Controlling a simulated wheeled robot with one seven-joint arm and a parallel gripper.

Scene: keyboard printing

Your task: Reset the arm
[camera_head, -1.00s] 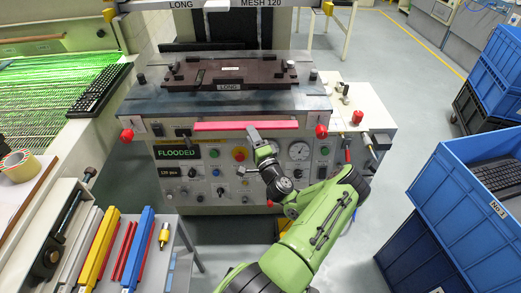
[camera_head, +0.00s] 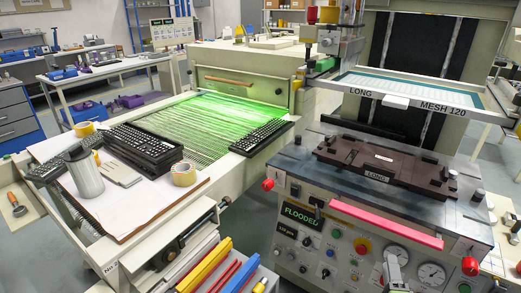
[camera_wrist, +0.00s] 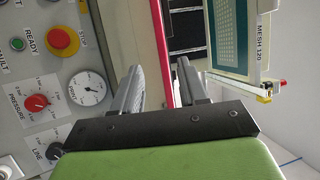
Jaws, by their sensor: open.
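My gripper (camera_wrist: 160,78) is open and empty in the wrist view. Its two grey fingers stand apart in front of the printing machine, with the red bar (camera_wrist: 146,40) behind them. In the head view only the tip of my gripper (camera_head: 393,265) shows at the bottom, in front of the control panel (camera_head: 340,262) and below the red bar (camera_head: 385,223). The rest of my arm is out of that view.
A dark fixture plate (camera_head: 385,165) lies on the machine's bed, below the raised screen frame (camera_head: 420,97). Left are a green-lit conveyor (camera_head: 200,118) with a black keyboard (camera_head: 262,136), and a side table (camera_head: 130,215) with keyboards and tape rolls. Gauges and knobs sit close to my gripper.

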